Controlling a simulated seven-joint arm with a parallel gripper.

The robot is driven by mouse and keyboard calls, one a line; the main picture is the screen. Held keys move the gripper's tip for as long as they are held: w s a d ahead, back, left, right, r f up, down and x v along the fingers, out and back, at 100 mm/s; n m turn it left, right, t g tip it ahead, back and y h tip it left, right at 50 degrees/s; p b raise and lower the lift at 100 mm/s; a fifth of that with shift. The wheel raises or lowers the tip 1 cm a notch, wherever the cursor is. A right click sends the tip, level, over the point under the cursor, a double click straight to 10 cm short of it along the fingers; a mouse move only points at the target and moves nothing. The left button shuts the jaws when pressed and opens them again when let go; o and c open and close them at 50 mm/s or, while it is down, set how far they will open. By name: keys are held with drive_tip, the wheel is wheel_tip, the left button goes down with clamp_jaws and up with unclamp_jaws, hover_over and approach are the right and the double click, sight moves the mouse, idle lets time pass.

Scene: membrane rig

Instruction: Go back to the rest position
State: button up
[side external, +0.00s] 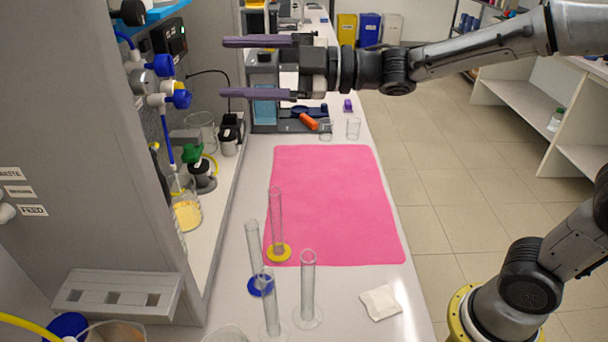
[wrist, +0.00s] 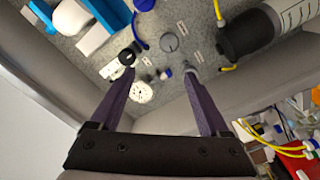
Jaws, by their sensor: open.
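My gripper (side external: 226,67) is open, with its two purple fingers spread wide apart and nothing between them. In the side external view it is raised above the far part of the bench, pointing left toward the grey rig panel (side external: 70,120). In the wrist view the gripper (wrist: 156,74) also shows open and empty, with the rig's knobs and fittings beyond the fingertips. From these views I cannot tell whether a fingertip touches any fitting.
A pink mat (side external: 335,200) covers the bench middle. A yellow-based cylinder (side external: 277,225), a blue-based cylinder (side external: 254,250) and two clear ones stand near the front. A white packet (side external: 380,302) lies at the right. Blue valves (side external: 163,66) stick out near my gripper.

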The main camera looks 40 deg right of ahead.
drive_tip(key=s+d+r+m+t+h, duration=0.2)
drive_tip(key=s+d+r+t, duration=0.1)
drive_tip(key=d+r, duration=0.15)
drive_tip(key=s+d+f+m+h, duration=0.3)
drive_tip(key=s+d+m+h, duration=0.3)
drive_tip(key=d+m+h, duration=0.5)
drive_tip(key=s+d+f+m+g, duration=0.2)
drive_tip(key=s+f+m+g, duration=0.3)
drive_tip(key=s+f+g, duration=0.5)
drive_tip(key=s+f, duration=0.8)
drive_tip(key=f, duration=0.1)
drive_tip(key=shift+s+d+f+m+g, duration=0.15)
drive_tip(key=shift+s+d+m+g, duration=0.15)
drive_tip(key=shift+m, duration=0.1)
idle(0.4)
